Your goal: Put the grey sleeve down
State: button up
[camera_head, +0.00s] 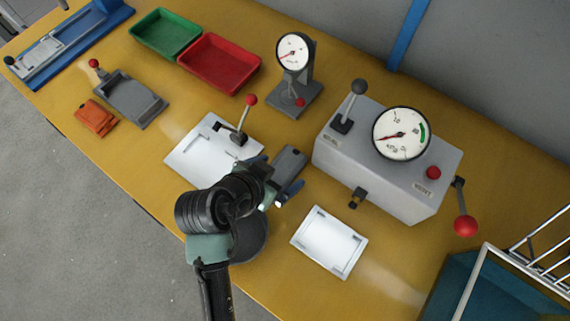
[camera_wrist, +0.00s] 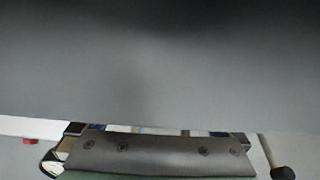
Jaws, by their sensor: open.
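My gripper (camera_head: 276,178) is over the middle of the yellow bench, between a white plate with a red-knobbed lever and the grey gauge box. Its blue-tipped fingers are apart. A dark grey flat piece (camera_head: 289,163) lies at the fingers and may be the grey sleeve; I cannot tell whether it touches the bench. My arm and wrist cover part of this area. I cannot tell whether that plate is the sleeve.
The grey gauge box (camera_head: 385,160) stands to the right, with levers. The white plate (camera_head: 205,152) is left, a white tray (camera_head: 330,242) below right. A small gauge stand (camera_head: 294,75), red bin (camera_head: 220,63), green bin (camera_head: 166,34), grey fixture (camera_head: 130,99) and orange bundle (camera_head: 95,118) stand farther off.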

jog(key=c, duration=1.5)
